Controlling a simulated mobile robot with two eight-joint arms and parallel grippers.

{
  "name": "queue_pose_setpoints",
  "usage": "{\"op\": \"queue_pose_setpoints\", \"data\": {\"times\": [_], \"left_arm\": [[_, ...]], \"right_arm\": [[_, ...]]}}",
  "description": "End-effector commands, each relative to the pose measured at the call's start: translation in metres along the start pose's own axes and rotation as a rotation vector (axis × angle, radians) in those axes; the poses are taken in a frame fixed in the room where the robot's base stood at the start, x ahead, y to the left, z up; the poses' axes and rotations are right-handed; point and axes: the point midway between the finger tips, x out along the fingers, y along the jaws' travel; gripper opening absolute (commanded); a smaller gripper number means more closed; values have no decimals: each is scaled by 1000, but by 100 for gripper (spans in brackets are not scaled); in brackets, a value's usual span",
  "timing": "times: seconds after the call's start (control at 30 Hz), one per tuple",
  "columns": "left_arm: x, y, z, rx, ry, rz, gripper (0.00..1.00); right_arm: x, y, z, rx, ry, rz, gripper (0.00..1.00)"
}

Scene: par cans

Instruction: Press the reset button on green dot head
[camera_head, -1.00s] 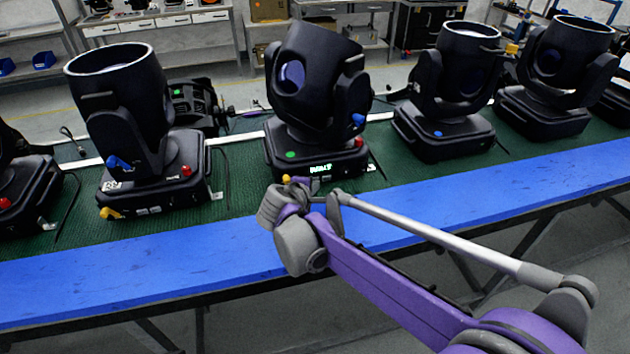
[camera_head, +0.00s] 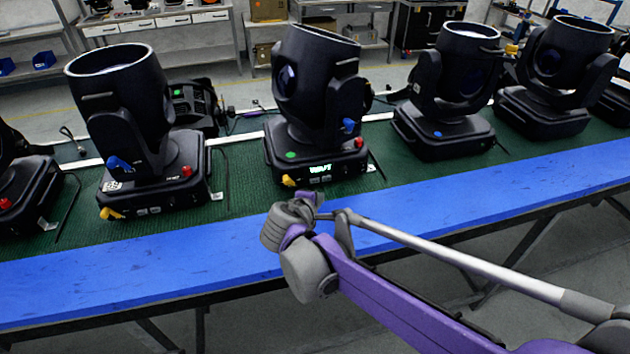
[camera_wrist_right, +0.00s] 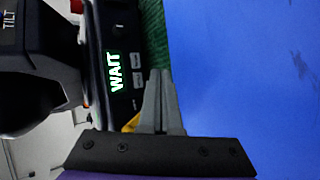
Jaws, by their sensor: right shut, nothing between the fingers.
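The green dot head (camera_head: 318,105) is a black moving-head light standing at the middle of the table, with a green dot (camera_head: 291,154) on its base. Its lit display (camera_head: 320,169) reads WAIT, also clear in the right wrist view (camera_wrist_right: 115,72). Small pale buttons (camera_wrist_right: 137,58) sit beside the display. A yellow part (camera_head: 289,180) is at the base's front left corner. My right gripper (camera_head: 314,198) is in front of the base, apart from it, over the blue strip's rear edge. Its fingers (camera_wrist_right: 160,75) are together and empty. My left gripper is out of view.
A light with a blue dot (camera_head: 438,133) stands to the right, and another light (camera_head: 150,170) with a yellow part at its corner stands to the left. The blue strip (camera_head: 140,255) along the table's front is clear. Green matting (camera_head: 235,180) lies between the lights.

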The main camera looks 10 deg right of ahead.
Motion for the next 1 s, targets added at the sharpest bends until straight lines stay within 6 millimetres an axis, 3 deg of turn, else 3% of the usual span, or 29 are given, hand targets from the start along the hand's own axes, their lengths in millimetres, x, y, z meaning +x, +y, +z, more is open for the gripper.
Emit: {"op": "queue_pose_setpoints", "data": {"times": [0.27,1.0], "left_arm": [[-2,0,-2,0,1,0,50],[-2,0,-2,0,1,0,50]], "right_arm": [[-15,-11,11,-1,0,0,0],[-16,-11,11,0,0,0,0]]}}
